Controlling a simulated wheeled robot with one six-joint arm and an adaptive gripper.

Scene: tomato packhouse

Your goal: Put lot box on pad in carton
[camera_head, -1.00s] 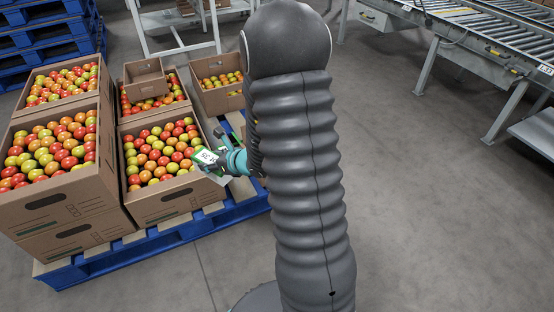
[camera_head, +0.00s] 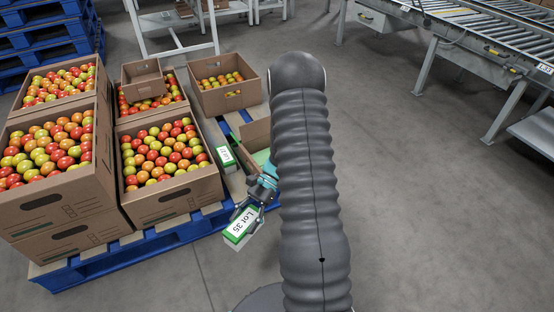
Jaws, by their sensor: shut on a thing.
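My gripper (camera_head: 250,211) is shut on a white and green lot box (camera_head: 239,228) marked "Lot 35". It holds the box tilted, in front of the pallet's right part in the picture. A carton (camera_head: 257,134) stands behind my gripper and is largely hidden by my arm. A pale green surface (camera_head: 262,158), perhaps the pad, shows a little inside or beside it; I cannot tell which. A second white and green lot box (camera_head: 225,157) with unclear print is between the tomato carton and this carton.
Open cartons of tomatoes, the nearest right one (camera_head: 178,194) among them, fill the left of a blue pallet (camera_head: 158,241). A small empty box (camera_head: 144,79) sits on the tomatoes in one. A roller conveyor (camera_head: 490,35) stands at upper right. The floor (camera_head: 420,220) at right is clear.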

